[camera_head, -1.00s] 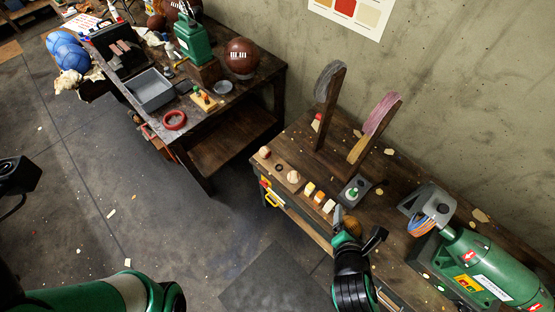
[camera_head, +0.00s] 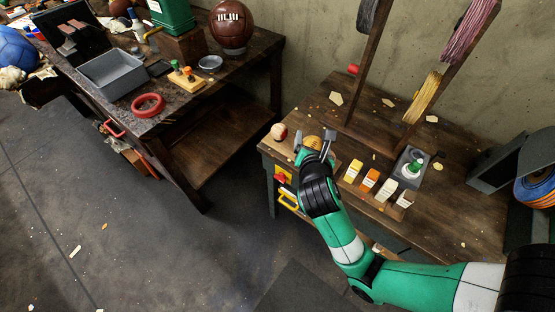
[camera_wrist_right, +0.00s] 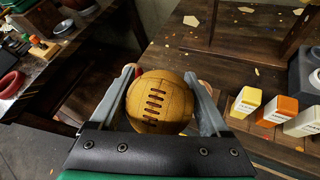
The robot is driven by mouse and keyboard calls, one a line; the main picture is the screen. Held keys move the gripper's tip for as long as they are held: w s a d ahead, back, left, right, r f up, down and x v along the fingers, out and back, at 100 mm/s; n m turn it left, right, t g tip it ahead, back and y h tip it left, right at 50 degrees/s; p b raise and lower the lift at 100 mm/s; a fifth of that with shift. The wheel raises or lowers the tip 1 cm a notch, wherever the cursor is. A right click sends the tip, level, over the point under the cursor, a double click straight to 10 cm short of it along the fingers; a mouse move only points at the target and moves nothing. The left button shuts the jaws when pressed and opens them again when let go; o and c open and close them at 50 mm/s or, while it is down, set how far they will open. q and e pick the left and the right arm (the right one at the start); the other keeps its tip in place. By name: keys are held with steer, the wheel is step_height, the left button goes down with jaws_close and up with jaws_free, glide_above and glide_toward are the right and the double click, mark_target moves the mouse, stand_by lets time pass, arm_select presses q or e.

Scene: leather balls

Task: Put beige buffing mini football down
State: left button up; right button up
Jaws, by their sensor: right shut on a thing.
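The beige buffing mini football (camera_head: 313,143), a tan ball with dark lacing, is between the fingers of my right gripper (camera_head: 315,146) over the left end of the near workbench (camera_head: 345,125). In the right wrist view the ball (camera_wrist_right: 160,101) fills the gap between the two grey fingers of my right gripper (camera_wrist_right: 165,95), laces facing the camera. The gripper is shut on it. I cannot tell whether its underside touches anything, as it is hidden. My left gripper is not in view.
A small pale and red ball (camera_head: 279,131) sits just left of the gripper at the bench corner. Wooden posts (camera_head: 368,65) rise behind. A second bench (camera_head: 215,110) stands left.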

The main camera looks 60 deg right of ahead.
arm_select(q)
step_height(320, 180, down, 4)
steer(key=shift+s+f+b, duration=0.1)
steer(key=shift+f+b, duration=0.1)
steer(key=shift+b, duration=0.95)
arm_select(e)
steer(key=shift+h, duration=0.6)
steer(key=f, duration=0.1)
steer(key=s+d+f, duration=0.1)
steer(key=d+f, duration=0.1)
steer(key=f, duration=0.1)
steer(key=shift+s, duration=0.2)
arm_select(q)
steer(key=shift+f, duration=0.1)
arm_select(e)
steer(key=w+d+f+b, duration=0.8)
steer(key=d, duration=0.1)
steer(key=shift+w+f, duration=0.15)
steer(key=shift+w+d+f, duration=0.2)
steer(key=shift+f, duration=0.05)
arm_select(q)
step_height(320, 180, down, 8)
arm_select(e)
steer(key=shift+w+d, duration=0.1)
steer(key=shift+w, duration=0.05)
